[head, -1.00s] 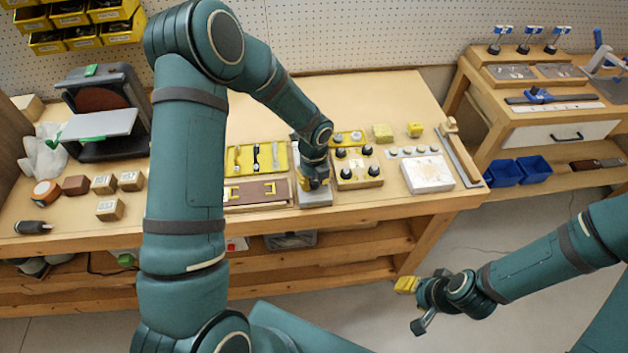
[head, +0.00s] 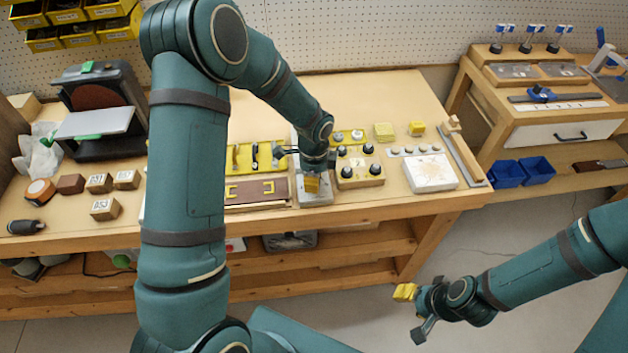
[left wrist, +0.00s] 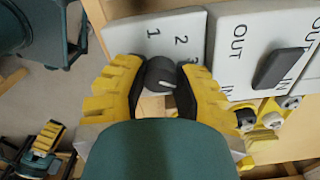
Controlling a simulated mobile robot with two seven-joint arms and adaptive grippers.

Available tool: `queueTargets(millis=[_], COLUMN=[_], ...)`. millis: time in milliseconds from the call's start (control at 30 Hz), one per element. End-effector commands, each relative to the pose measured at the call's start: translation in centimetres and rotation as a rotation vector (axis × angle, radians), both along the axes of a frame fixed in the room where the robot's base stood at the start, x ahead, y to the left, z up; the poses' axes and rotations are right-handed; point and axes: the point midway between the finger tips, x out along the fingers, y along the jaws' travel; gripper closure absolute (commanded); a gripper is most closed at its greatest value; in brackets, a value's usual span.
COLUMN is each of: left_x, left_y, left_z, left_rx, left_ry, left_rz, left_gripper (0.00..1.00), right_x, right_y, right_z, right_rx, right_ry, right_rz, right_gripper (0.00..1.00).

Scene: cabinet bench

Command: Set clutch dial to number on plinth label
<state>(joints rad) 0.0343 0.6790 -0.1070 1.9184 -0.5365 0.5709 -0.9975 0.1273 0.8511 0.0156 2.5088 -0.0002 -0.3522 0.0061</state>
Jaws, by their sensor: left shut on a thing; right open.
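The clutch dial (left wrist: 160,72) is a dark round knob with a short white mark, on a white plate (left wrist: 133,36) with the numbers 1, 2 and a partly hidden 3 around it. My left gripper (left wrist: 162,78) is shut on the dial, one yellow finger at each side. In the head view my left gripper (head: 313,182) is over the pale plinth (head: 316,198), at the bench's front, and hides the dial. I cannot read a plinth label there. My right gripper (head: 412,313) is open and empty in front of the bench, over the floor.
In the left wrist view a white panel with OUT and IN and a dark switch (left wrist: 275,68) adjoins the dial plate. A wooden block with black knobs (head: 358,170) stands right of my left gripper, a brown board (head: 257,192) left. Labelled wooden blocks (head: 106,208) lie farther left.

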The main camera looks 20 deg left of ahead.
Motion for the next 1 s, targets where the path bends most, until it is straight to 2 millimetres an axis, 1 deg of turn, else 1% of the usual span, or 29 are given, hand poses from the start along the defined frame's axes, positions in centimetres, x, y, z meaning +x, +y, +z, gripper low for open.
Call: queueTargets(millis=[500, 1000], left_x=[-0.1, -0.1], left_y=[0.0, 0.0], left_z=[-0.1, -0.1], left_rx=[0.002, 0.003], left_ry=[0.002, 0.002], left_rz=[0.489, 0.956], left_gripper=[1.00, 1.00], right_x=[-0.3, -0.2], right_y=[0.1, 0.0], right_z=[-1.3, -1.8], right_rx=[0.002, 0.001], right_ry=[0.007, 0.003], right_rz=[0.006, 0.005], right_gripper=[0.53, 0.53])
